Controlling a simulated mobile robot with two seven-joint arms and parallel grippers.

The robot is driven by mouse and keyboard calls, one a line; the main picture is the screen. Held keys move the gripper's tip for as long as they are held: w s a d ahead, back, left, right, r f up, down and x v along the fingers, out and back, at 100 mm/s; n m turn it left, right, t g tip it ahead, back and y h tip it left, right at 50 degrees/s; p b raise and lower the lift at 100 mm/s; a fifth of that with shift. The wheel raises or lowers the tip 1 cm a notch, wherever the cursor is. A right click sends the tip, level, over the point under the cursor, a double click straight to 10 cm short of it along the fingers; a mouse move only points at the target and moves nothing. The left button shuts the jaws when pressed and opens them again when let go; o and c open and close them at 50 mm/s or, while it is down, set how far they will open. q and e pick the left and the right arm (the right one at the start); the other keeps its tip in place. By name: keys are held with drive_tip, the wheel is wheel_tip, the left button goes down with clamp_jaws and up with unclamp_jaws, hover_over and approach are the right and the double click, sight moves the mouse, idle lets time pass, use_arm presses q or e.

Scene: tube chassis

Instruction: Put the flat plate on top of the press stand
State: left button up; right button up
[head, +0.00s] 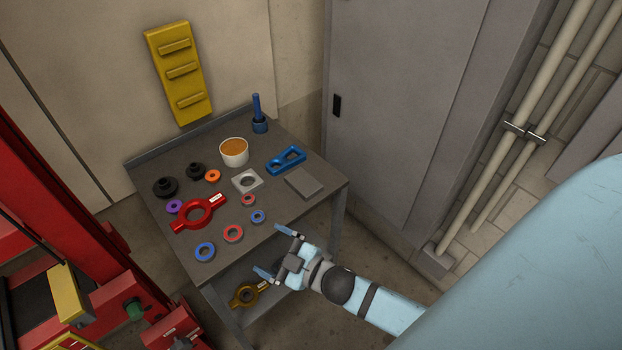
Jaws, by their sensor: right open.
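A flat grey plate (304,182) lies on the right side of the grey worktable (255,221), near its right edge. A red press-like frame (62,190) stands at the left, cut off by the picture edge; I take it for the press stand, and its top is not clearly in view. My right gripper (274,252) is open and empty by the table's front edge, nearer to me than the plate and apart from it. My left gripper is not in view.
The table holds a red ring tool (184,222), a blue two-hole block (286,160), a white tub (234,150), a square block with a hole (247,180) and several rings. A yellow ring tool (246,294) lies on the lower shelf. A grey cabinet (390,100) stands behind right.

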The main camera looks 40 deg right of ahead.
drive_tip(key=s+d+f+m+g+h, duration=0.2)
drive_tip(key=s+f+m+g+h, duration=0.25)
drive_tip(key=s+f+m, duration=0.45)
wheel_tip(320, 180, up, 6)
drive_tip(key=s+n+p, duration=0.1)
drive_tip(key=s+p, duration=0.1)
drive_tip(key=p, duration=0.5)
drive_tip(key=shift+d+n+g+y, duration=0.15)
drive_tip(key=shift+n+g+y, duration=0.2)
drive_tip(key=shift+n+g, duration=0.1)
drive_tip(key=shift+r, duration=0.3)
